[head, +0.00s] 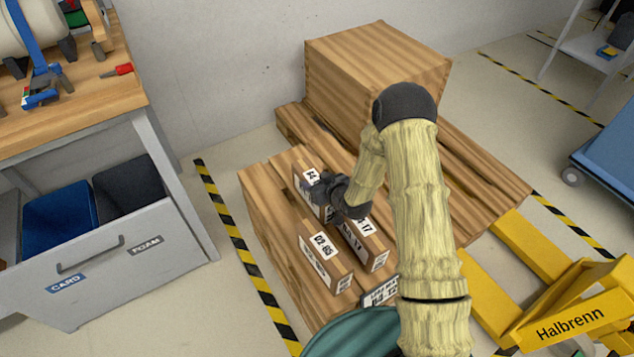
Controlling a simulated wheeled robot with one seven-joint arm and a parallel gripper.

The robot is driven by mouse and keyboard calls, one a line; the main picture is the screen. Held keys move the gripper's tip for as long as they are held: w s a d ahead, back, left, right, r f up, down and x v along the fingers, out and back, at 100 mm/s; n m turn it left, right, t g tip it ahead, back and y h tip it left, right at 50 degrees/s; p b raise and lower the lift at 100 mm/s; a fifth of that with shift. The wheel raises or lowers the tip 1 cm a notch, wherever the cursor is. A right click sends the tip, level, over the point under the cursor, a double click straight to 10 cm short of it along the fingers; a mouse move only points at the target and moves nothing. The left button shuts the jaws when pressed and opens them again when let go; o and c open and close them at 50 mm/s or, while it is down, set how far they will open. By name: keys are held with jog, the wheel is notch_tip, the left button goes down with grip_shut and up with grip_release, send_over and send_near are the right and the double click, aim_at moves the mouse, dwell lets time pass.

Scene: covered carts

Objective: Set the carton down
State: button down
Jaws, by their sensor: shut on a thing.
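My fingers and wrist cover part of this carton. Whether its underside touches the surface below is hidden. A similar carton marked "17" (376,254) stands just to the right and in front, partly behind my wrist. Another carton marked "02 85" (341,272) stands nearer the front. Part of a further labelled piece (378,293) shows beside my forearm.
A large wooden crate (360,65) stands behind on wooden planks (490,185). A yellow pallet truck marked "Halbrenn" (570,318) is at the lower right. A workbench with a drawer (120,262) stands at left. A teal round thing (345,338) is at the bottom.

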dwell(0.3)
jog(key=c, duration=0.6)
grip_release()
jog(key=shift+r, duration=0.15)
jog(key=p+v, duration=0.1)
jog(key=v, duration=1.1)
jog(key=shift+p, duration=0.4)
